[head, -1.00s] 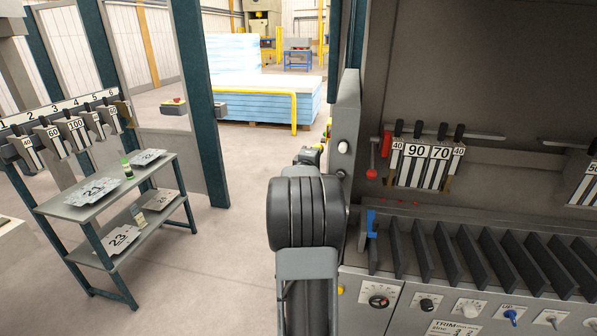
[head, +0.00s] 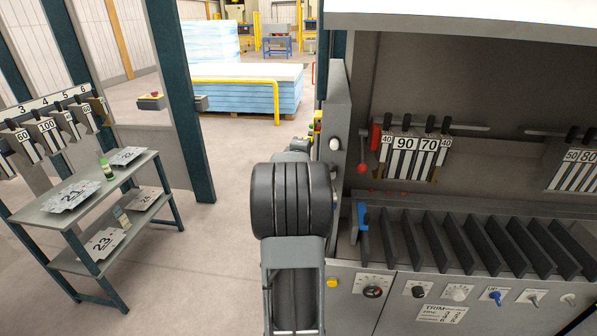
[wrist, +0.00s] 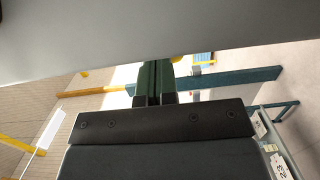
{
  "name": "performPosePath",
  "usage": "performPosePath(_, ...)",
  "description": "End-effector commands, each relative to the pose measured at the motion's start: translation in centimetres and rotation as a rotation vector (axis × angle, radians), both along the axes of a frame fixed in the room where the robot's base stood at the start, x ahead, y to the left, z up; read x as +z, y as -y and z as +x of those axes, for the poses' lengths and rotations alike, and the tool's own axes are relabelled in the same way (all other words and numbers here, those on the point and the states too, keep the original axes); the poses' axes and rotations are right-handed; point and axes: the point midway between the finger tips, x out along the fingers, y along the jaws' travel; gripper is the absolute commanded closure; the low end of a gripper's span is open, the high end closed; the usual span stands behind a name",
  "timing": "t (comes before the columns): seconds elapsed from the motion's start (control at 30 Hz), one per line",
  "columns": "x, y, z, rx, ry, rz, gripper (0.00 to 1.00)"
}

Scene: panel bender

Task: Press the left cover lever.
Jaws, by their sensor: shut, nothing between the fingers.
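A lever with a red ball knob (head: 362,168) hangs at the left inside the machine's opening, beside a red block (head: 375,137). It looks like the left cover lever, but no label on it is readable. My arm stands in front of the machine's left side panel (head: 337,125), left of the lever. My gripper is hidden behind my arm in the head view. In the wrist view its two dark green fingers (wrist: 153,82) are together with nothing between them. The lever does not show in the wrist view, and the gripper is apart from it.
The machine's front panel (head: 400,315) has knobs and switches below a row of dark slanted plates (head: 450,240). Numbered tool blocks (head: 415,157) hang inside. A two-shelf table (head: 110,200) stands left. Open floor (head: 195,270) lies between table and machine.

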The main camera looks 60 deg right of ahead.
Motion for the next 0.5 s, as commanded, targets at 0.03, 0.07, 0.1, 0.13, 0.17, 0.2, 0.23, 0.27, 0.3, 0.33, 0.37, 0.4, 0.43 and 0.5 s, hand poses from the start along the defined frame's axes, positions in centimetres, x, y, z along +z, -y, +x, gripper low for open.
performPosePath(0.03,0.2,-0.6,-0.1,0.001,0.0,-0.001,1.0)
performPosePath(0.07,0.3,-1.0,-0.2,0.001,0.001,-0.001,1.0)
performPosePath(0.1,0.5,-1.7,-0.4,0.002,0.001,-0.002,1.0)
performPosePath(0.13,0.6,-2.2,-0.5,0.002,0.0,-0.001,1.0)
performPosePath(0.17,0.7,-2.8,-0.7,0.002,0.0,-0.001,1.0)
performPosePath(0.2,0.8,-3.5,-1.0,0.001,0.001,-0.002,1.0)
performPosePath(0.23,0.5,-4.1,-1.2,0.001,0.002,-0.002,1.0)
performPosePath(0.27,0.6,-4.7,-1.4,0.001,0.001,-0.004,1.0)
performPosePath(0.3,0.7,-5.5,-1.7,0.001,0.002,-0.003,1.0)
performPosePath(0.33,0.7,-6.0,-1.9,0.001,0.002,-0.003,1.0)
performPosePath(0.37,0.8,-6.6,-2.1,0.001,0.002,-0.003,1.0)
performPosePath(0.4,1.0,-7.3,-2.4,0.001,0.002,-0.003,1.0)
performPosePath(0.43,1.0,-7.8,-2.6,0.001,0.002,-0.002,1.0)
performPosePath(0.5,1.2,-8.9,-3.0,0.002,0.001,-0.003,1.0)
